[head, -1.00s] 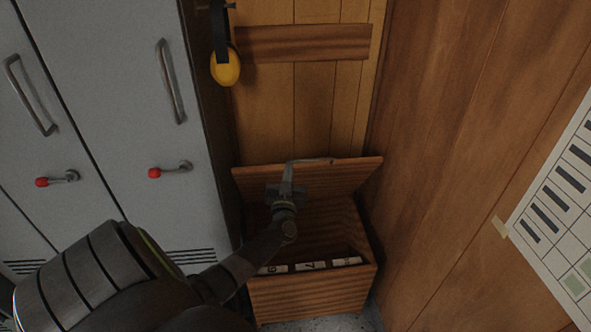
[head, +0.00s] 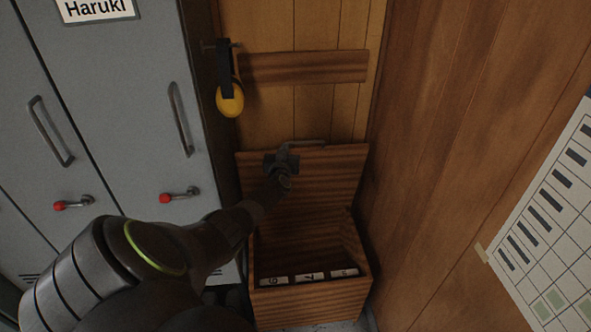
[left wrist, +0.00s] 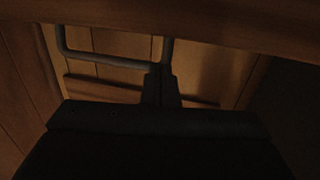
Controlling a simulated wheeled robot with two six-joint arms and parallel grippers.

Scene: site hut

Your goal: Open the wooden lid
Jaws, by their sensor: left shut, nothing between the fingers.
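The wooden lid (head: 335,172) of a wooden box (head: 310,303) stands raised, close to upright, at the back of the box, so the inside shows. A grey bar handle (head: 310,143) is at the lid's upper edge; it also shows in the left wrist view (left wrist: 105,58). My left gripper (head: 286,150) is shut and empty, in front of the lid's upper part beside the handle. In the left wrist view its closed fingers (left wrist: 161,82) are by one end of the handle; I cannot tell whether they touch. My right gripper is not in view.
Several numbered white tags (head: 310,277) show inside the box. Grey lockers (head: 120,150) with handles and red-knobbed latches stand at left. Yellow ear defenders (head: 230,99) hang on the back wall. A wooden wall (head: 440,160) with a chart (head: 550,220) closes the right side.

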